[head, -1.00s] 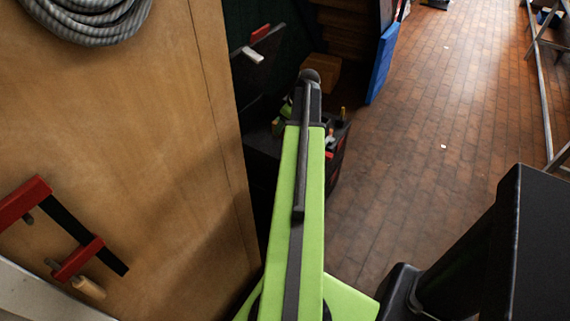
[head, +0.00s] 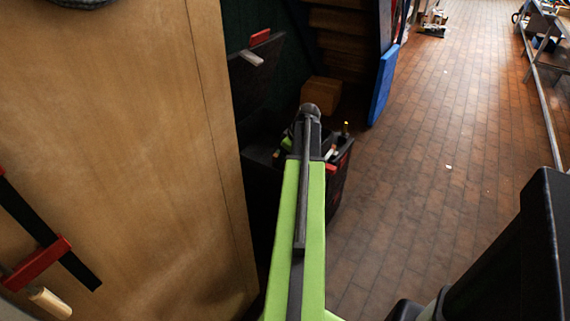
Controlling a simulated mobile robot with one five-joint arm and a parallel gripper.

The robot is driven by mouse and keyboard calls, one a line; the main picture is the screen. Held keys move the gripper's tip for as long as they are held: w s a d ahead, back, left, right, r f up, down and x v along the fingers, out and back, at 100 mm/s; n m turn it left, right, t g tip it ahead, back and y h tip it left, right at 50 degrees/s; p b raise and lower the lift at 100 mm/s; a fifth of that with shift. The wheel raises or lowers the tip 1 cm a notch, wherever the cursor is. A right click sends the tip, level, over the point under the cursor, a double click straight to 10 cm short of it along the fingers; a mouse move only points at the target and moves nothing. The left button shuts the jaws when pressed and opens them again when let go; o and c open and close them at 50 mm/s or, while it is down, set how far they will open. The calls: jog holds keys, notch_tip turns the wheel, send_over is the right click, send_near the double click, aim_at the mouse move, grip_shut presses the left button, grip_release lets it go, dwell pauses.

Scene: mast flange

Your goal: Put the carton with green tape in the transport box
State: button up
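No carton with green tape can be made out. A plain brown carton (head: 321,91) sits on the floor beyond my arm; I see no green tape on it. A dark open box (head: 341,184) with a red patch stands behind my arm, with small mixed items inside, partly hidden by the arm. I cannot tell whether it is the transport box. My green arm reaches forward up the middle of the view and ends in a dark rounded joint. My gripper itself does not show.
A wooden panel (head: 130,140) fills the left, with a red-and-black clamp (head: 45,255) on it. A metal frame (head: 545,90) stands at far right. The brick floor (head: 430,150) between is mostly clear.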

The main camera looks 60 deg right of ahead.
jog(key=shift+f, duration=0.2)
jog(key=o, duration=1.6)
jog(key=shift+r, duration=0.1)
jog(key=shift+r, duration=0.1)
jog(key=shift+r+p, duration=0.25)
jog(key=shift+p, duration=0.2)
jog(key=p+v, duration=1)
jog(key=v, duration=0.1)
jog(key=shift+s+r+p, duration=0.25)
jog(key=shift+p, duration=0.1)
